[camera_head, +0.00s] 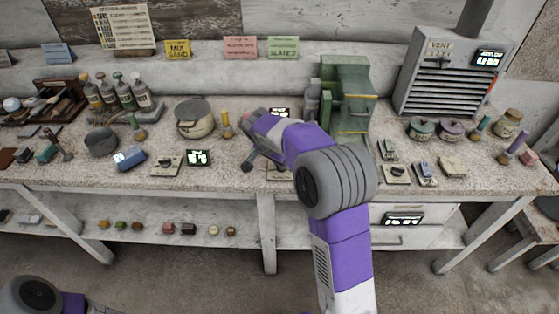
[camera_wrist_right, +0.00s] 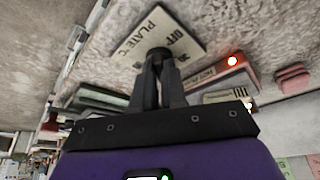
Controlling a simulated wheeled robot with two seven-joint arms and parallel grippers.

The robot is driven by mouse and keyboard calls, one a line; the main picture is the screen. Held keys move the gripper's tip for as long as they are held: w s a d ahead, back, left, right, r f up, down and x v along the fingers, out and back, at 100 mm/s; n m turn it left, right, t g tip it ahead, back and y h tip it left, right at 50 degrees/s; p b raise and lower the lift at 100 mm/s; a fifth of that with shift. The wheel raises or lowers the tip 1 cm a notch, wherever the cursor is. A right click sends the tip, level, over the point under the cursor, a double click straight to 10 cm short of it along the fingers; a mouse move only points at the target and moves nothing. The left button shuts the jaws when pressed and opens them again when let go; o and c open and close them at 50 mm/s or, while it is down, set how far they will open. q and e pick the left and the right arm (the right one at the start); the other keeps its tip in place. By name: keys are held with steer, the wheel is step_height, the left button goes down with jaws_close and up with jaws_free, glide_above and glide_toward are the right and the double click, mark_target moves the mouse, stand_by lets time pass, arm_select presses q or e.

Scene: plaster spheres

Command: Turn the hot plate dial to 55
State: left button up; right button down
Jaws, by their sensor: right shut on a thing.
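The dial (camera_wrist_right: 158,52) is a dark round knob on a cream panel (camera_wrist_right: 150,20) lettered "PLATE C" and "OFF" in the right wrist view. My right gripper (camera_wrist_right: 159,63) is shut on the dial, with its two dark fingers close together on it. The fingers hide part of the knob and some of the scale marks, so I cannot read its setting. In the head view my right arm reaches over the bench and covers most of the panel (camera_head: 279,173) and the fingertips. Only a piece of my left arm shows at the lower left; its gripper is out of view.
A lit red lamp (camera_wrist_right: 232,60) is near the panel. On the bench, a green machine (camera_head: 345,100) stands just right of my right arm. A green display (camera_head: 198,157) and another dial panel (camera_head: 166,165) lie to the left. A vent box (camera_head: 450,75) stands at the right.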

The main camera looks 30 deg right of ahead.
steer(key=c, duration=1.2)
jaws_free()
steer(key=p+v, duration=0.2)
steer(key=v, duration=0.5)
steer(key=shift+a+r, duration=0.15)
steer(key=shift+r, duration=0.1)
